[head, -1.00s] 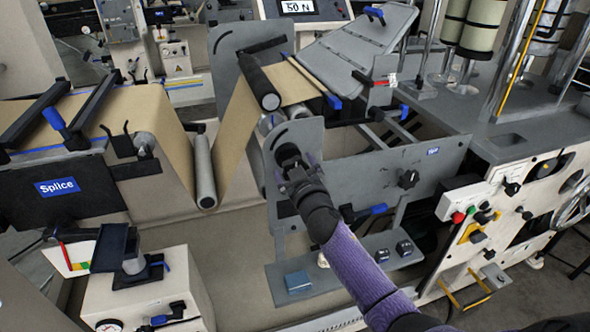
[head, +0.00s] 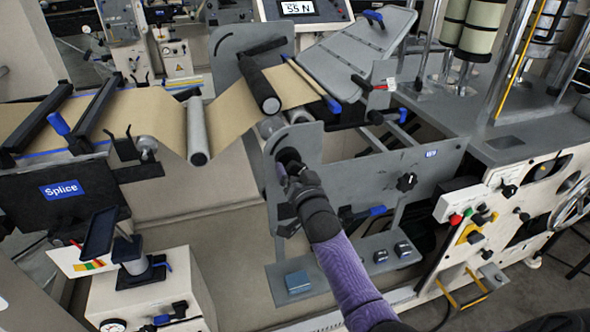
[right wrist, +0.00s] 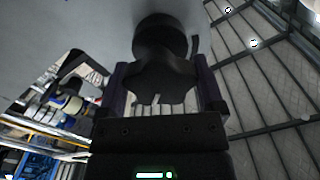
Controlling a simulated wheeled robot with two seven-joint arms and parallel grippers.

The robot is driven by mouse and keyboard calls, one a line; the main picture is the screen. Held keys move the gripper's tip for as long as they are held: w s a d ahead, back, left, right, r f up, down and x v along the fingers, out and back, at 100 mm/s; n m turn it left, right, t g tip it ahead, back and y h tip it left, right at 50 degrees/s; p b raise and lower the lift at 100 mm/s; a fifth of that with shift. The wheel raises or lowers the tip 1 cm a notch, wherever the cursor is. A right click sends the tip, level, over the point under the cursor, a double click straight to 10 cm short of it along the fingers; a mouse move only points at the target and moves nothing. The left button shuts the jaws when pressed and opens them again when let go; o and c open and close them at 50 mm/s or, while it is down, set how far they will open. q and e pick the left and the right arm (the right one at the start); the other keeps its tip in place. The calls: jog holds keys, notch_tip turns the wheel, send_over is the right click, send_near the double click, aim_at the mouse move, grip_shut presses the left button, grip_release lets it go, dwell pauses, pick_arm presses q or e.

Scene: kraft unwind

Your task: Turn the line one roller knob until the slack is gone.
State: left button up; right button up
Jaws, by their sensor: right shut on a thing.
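My right gripper (head: 287,172) is shut on the black roller knob (head: 288,156) at the grey side plate, near the middle of the head view. In the right wrist view the knob (right wrist: 160,38) sits between the fingers of the gripper (right wrist: 160,85). The brown kraft web (head: 237,108) runs from the splice table at left, under the grey dancer roller (head: 197,135), then up over the black roller (head: 262,92). It hangs in a shallow dip at the dancer roller. The display (head: 300,10) reads about 55 N. My left gripper is not in view.
The Splice table (head: 61,188) stands at left, with a small beige cabinet (head: 150,290) below it. A control panel with red and green buttons (head: 461,216) is at right. A grey shelf (head: 345,268) lies under my right arm.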

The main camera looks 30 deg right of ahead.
jog(key=o, duration=1)
jog(key=p+v, duration=0.5)
jog(key=v, duration=0.1)
jog(key=shift+s+a+r, duration=0.1)
jog(key=shift+s+r, duration=0.1)
jog(key=shift+s+f, duration=0.2)
jog(key=shift+s, duration=0.1)
jog(key=s+a+f+n+g+y+b, duration=0.15)
jog(key=s+a+f+g, duration=0.35)
jog(key=f, duration=0.7)
jog(key=s+a+f+n+g+y+b, duration=0.1)
jog(key=s+f+n+g+y, duration=0.15)
jog(key=s+f, duration=0.7)
jog(key=s+a+f+n+g+b, duration=0.1)
jog(key=s+f+n+g, duration=0.1)
jog(key=s+f, duration=0.4)
jog(key=s+a+f+n+g, duration=0.1)
jog(key=s+f+g, duration=0.3)
jog(key=s, duration=0.8)
jog(key=s+a+f+n+g+b, duration=0.1)
jog(key=s+a+f+n+g, duration=0.1)
jog(key=s+f, duration=0.5)
jog(key=s+n+g, duration=0.1)
jog(key=s, duration=0.1)
jog(key=shift+s+f+b, duration=0.3)
jog(key=shift+s+b, duration=0.05)
jog(key=shift+s, duration=0.05)
